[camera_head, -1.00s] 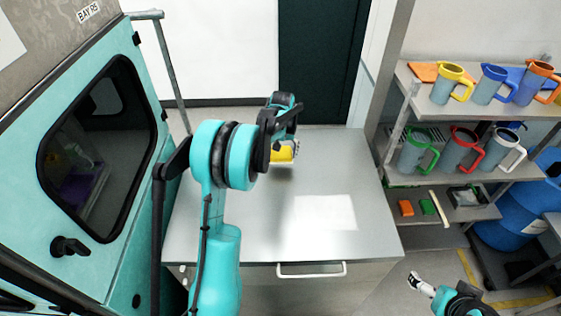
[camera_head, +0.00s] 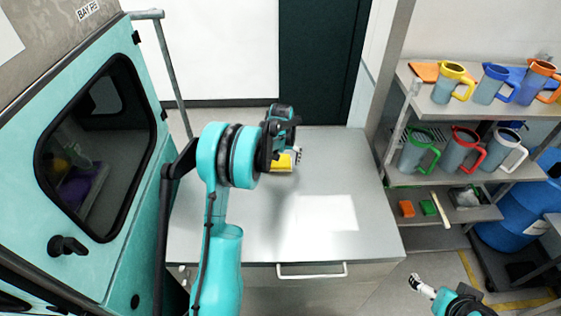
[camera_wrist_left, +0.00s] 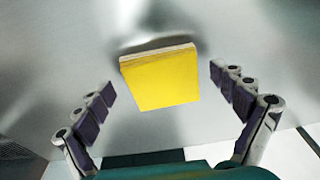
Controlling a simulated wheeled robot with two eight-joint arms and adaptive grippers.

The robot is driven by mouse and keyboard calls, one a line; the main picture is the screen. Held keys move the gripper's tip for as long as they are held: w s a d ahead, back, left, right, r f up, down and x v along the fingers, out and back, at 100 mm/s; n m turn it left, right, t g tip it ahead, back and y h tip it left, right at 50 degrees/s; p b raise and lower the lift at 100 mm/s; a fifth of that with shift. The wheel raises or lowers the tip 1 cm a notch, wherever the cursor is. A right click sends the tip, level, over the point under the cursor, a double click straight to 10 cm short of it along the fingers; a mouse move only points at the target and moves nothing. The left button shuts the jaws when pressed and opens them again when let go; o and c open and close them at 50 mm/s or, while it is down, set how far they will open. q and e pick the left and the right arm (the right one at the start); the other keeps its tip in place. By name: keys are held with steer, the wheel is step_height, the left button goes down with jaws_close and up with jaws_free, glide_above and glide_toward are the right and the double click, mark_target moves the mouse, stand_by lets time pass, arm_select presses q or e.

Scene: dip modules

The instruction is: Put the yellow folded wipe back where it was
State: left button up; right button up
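The yellow folded wipe (camera_head: 281,162) is at the far part of the grey metal bench top (camera_head: 240,215), under my left gripper (camera_head: 294,153). In the left wrist view the wipe (camera_wrist_left: 160,82) shows as a flat yellow block with a pale edge, on or just above the metal surface. The left gripper's fingers (camera_wrist_left: 161,95) are spread on both sides of it, with a gap on each side. My right gripper (camera_head: 416,282) is at the lower right, away from the bench; its finger opening is too small to judge.
A shelf rack (camera_head: 470,110) with several coloured-handled jugs stands at the right. A teal cabinet with a dark window (camera_head: 95,150) is at the left. A white patch (camera_head: 325,212) lies on the bench; the bench is otherwise clear. A blue drum (camera_head: 505,228) stands at the far right.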

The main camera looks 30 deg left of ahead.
mark_target(281, 166)
arm_select(q)
steer(key=shift+r, duration=0.55)
step_height(281, 166, up, 11)
steer(key=s+d+p, duration=0.1)
steer(key=s+p, duration=0.1)
steer(key=s+d+r+m+t, duration=0.1)
steer(key=s+d+r, duration=0.4)
steer(key=d+r, duration=0.1)
steer(key=s+d+m+t, duration=0.2)
steer(key=s+d, duration=0.5)
steer(key=s, duration=0.3)
steer(key=s+d+f+m+t+h, duration=0.1)
steer(key=s+d+m+t, duration=0.1)
steer(key=s+d, duration=0.5)
steer(key=s+m, duration=0.1)
steer(key=s, duration=0.3)
steer(key=shift+f+t, duration=0.2)
steer(key=shift+t, duration=0.1)
steer(key=shift+f, duration=0.1)
